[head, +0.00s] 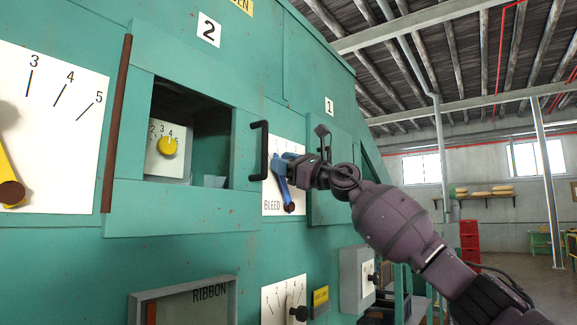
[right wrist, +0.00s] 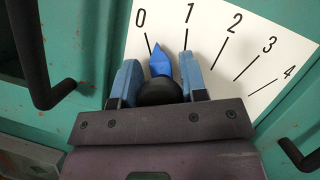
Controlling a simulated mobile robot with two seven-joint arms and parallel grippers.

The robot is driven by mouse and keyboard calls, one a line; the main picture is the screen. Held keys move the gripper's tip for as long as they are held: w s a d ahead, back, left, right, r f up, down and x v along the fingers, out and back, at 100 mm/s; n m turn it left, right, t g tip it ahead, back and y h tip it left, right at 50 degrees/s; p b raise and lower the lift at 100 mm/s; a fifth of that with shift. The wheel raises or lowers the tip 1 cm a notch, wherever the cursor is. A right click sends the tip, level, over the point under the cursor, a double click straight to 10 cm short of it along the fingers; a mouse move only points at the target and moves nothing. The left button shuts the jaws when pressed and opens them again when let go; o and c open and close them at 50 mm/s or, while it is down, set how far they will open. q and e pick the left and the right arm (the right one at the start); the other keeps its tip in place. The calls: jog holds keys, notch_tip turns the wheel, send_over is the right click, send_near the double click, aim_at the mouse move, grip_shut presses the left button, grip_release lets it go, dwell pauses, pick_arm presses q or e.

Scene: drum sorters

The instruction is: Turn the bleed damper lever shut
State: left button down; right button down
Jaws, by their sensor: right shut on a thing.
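The bleed damper lever (head: 282,190) is blue and stands against a white dial plate (head: 270,201) marked BLEED, partly hidden by my right gripper. In the right wrist view the lever's blue pointer tip (right wrist: 160,63) lies between the 0 and 1 marks, closer to 0. My right gripper (right wrist: 160,85) has its two blue fingers shut on the lever's dark round knob (right wrist: 158,93). The gripper also shows at the lever in the head view (head: 284,166). My left gripper is not in view.
A black bar handle (head: 264,150) stands out just left of the dial, beside an open recess with a yellow knob (head: 167,146). A closed green panel (head: 330,205) is to the right. Below are a black-knobbed lever (head: 299,312) and a grey box (head: 355,280).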

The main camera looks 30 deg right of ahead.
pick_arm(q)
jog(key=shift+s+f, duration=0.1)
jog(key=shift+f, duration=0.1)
pick_arm(e)
jog(key=shift+s+a+f+n+g+y, duration=0.1)
jog(key=shift+a+f+n+g+y, duration=0.25)
jog(key=shift+n, duration=0.25)
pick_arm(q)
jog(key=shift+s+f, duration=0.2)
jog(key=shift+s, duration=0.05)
pick_arm(e)
jog(key=c, duration=0.7)
grip_release()
jog(key=shift+s+a+r, duration=0.1)
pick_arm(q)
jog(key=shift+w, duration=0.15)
